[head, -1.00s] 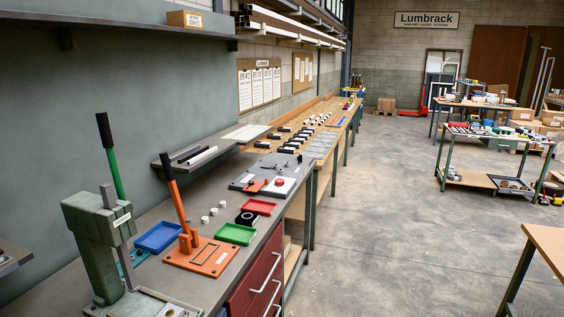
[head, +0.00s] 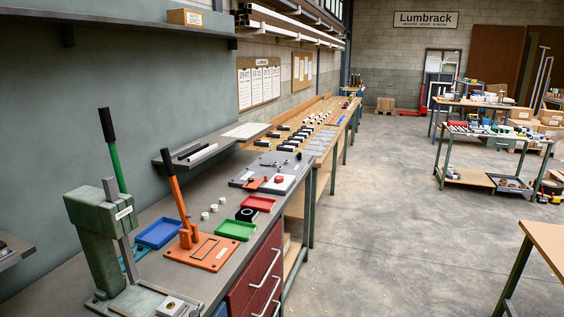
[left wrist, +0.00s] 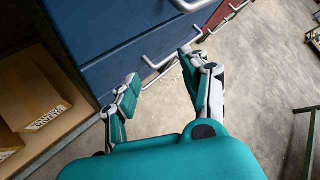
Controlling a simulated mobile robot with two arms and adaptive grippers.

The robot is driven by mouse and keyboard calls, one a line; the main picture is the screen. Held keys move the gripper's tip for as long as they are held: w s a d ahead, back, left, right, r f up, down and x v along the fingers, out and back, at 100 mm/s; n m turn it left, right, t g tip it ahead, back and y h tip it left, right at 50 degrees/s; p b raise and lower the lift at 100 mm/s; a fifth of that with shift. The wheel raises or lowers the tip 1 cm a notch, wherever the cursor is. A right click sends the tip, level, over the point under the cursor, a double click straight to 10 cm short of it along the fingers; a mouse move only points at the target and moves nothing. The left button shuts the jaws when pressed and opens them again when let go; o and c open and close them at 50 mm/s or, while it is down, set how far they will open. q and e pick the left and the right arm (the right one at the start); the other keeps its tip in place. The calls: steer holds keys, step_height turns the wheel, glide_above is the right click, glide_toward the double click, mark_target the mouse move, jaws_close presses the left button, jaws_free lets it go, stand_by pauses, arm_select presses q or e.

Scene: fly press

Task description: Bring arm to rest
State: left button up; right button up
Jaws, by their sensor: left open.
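My left gripper (left wrist: 160,88) shows in the left wrist view, with its two fingers spread wide apart and nothing between them. It hangs in front of a blue drawer cabinet (left wrist: 115,30) with pale bar handles, above the concrete floor. Neither of my arms shows in the head view, and my right gripper is in no view. In the head view a green press (head: 100,225) with a green-and-black lever stands at the lower left of the workbench. An orange lever press (head: 190,235) stands beside it.
Blue (head: 159,233), green (head: 236,230) and red (head: 258,203) trays lie on the bench. In the wrist view, a cardboard box (left wrist: 35,95) sits on a shelf at left. A wooden table (head: 545,245) stands at right. The concrete floor (head: 400,220) between is clear.

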arm_select(q)
steer(key=s+a+f+n+g, duration=0.1)
steer(key=s+f+n+g, duration=0.15)
steer(key=f, duration=0.35)
steer(key=s+f+n+g, duration=0.2)
steer(key=s+f+n, duration=0.2)
steer(key=f, duration=0.2)
steer(key=s+d+f+n+g+h+b, duration=0.1)
steer(key=s+f+n+g, duration=0.1)
steer(key=s+f+n, duration=0.5)
steer(key=s+d+f+n+g+h, duration=0.1)
steer(key=s+d+f+n+g, duration=0.1)
steer(key=s+f+n, duration=0.4)
steer(key=s+n+g, duration=0.1)
steer(key=s+n, duration=0.3)
steer(key=shift+d+f+h+b, duration=0.25)
steer(key=shift+f+h+b, duration=0.05)
steer(key=shift+f+b, duration=0.1)
